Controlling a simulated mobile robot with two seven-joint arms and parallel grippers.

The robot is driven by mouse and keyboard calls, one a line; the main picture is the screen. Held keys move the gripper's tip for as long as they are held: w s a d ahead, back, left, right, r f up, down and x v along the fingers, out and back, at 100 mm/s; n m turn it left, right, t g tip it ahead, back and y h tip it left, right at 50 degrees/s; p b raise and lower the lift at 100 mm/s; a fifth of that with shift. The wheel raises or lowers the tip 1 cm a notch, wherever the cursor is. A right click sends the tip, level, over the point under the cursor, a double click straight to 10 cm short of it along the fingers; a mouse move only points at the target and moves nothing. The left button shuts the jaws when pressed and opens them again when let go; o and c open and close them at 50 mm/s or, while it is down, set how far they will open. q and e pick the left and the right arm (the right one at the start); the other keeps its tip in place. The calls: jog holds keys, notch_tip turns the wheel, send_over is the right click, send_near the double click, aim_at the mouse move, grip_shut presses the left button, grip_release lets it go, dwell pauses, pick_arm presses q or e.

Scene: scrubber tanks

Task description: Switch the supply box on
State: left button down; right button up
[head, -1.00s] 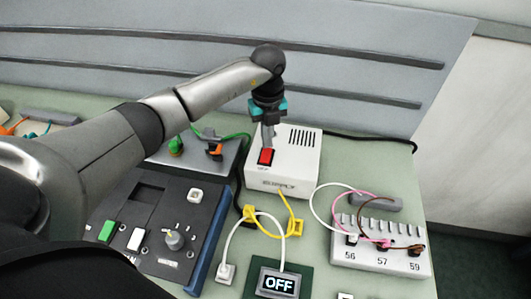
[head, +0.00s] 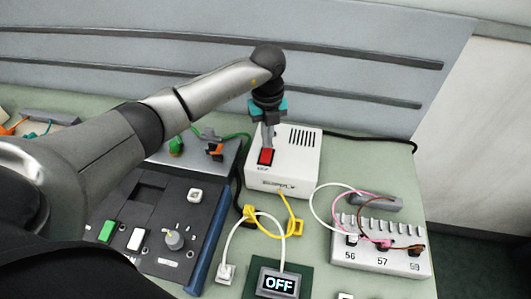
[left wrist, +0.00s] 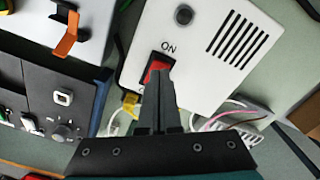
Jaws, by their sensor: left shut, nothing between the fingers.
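The white supply box (head: 292,180) stands on the table, with a red rocker switch (head: 265,156) on its top. In the left wrist view the box (left wrist: 205,75) carries the word ON beside the switch (left wrist: 157,69). My left gripper (head: 268,143) is shut and empty, pointing down with its tips at the switch; in the left wrist view the fingertips (left wrist: 160,78) overlap the switch's edge. I cannot tell whether they touch it. The display (head: 279,283) at the front reads OFF. My right gripper is not in view.
A terminal block (head: 380,259) with white, pink and brown wires is at the right. A dark control panel (head: 150,225) is at the left. A yellow cable (head: 293,210) runs from the box's front. A grey wall panel (head: 380,60) rises behind.

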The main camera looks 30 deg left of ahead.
aim_at(267, 150)
pick_arm(q)
jog(key=shift+f+b, duration=0.75)
jog(key=shift+f, duration=0.3)
dwell(0.6)
jog(key=shift+r, duration=0.15)
notch_tip(267, 150, up, 7)
jog(key=p, duration=0.6)
dwell(0.6)
